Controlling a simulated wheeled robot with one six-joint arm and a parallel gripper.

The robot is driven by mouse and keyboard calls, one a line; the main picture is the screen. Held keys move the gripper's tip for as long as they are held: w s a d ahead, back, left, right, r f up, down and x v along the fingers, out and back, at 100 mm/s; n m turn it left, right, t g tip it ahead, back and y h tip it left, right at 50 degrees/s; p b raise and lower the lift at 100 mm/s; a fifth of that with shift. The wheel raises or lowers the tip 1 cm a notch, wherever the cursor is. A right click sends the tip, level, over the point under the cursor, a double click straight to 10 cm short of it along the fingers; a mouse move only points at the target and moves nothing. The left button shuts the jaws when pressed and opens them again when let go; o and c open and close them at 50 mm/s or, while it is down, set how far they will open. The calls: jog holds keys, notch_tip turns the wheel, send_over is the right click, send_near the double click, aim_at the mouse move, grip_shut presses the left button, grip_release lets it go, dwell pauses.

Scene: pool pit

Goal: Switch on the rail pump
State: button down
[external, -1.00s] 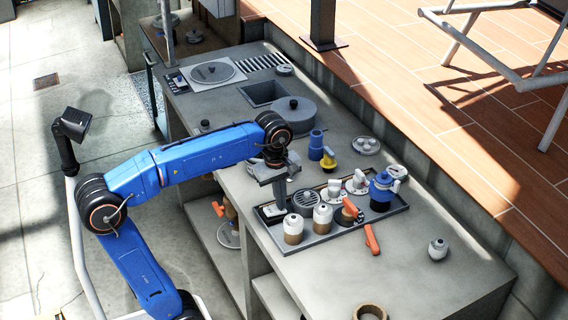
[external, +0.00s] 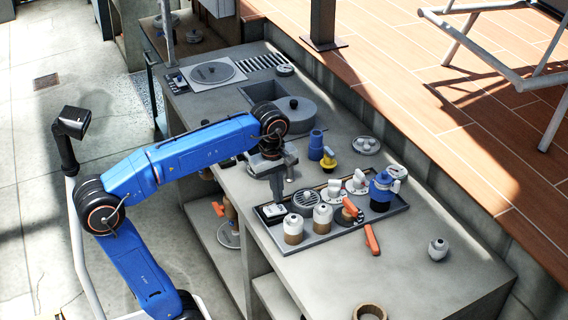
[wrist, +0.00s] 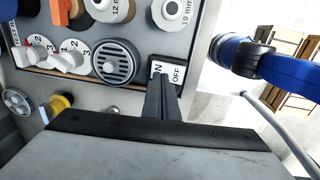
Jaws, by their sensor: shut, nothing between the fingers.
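A white rocker switch marked ON and OFF (wrist: 178,74) sits in a dark frame at the tray's edge in the wrist view. It shows small at the tray's left end in the external view (external: 274,211). My gripper (wrist: 161,82) is shut and empty. Its fingertips lie over the lower edge of the switch on the ON side and partly cover that word. In the external view my gripper (external: 279,201) points down just above the switch. I cannot tell whether the tips touch it, or which side is pressed in.
The grey tray (external: 330,236) also holds a round grille (external: 305,199), two white-topped jars (external: 323,217), numbered white knobs (wrist: 68,57), an orange-handled valve (external: 371,240) and a blue pump-like body (external: 381,190). A blue cylinder (external: 316,145) stands behind. The counter's front right is mostly clear.

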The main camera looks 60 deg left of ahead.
aim_at(283, 208)
notch_tip(283, 208, up, 11)
jog(key=w, duration=0.1)
jog(key=shift+w, duration=0.3)
dwell(0.4)
jog(key=s+d+f+m+h, duration=0.1)
jog(key=s+d+f+m, duration=0.2)
jog(key=s+f+m, duration=0.55)
jog(key=s+d+f+m+h, duration=0.1)
jog(key=s+d+f+m, duration=0.3)
jog(key=f, duration=0.7)
jog(key=s+a+f+m+t+y, duration=0.1)
jog(key=a+f+m+t, duration=0.1)
jog(key=f, duration=0.5)
jog(key=s+a+f+m+t+y, duration=0.1)
jog(key=s+a+f+m, duration=0.1)
jog(key=f, duration=0.5)
jog(key=shift+s+a+f+m+t, duration=0.25)
jog(key=shift+a+m+t, duration=0.15)
jog(key=shift+a+m, duration=0.35)
jog(key=shift+r, duration=0.1)
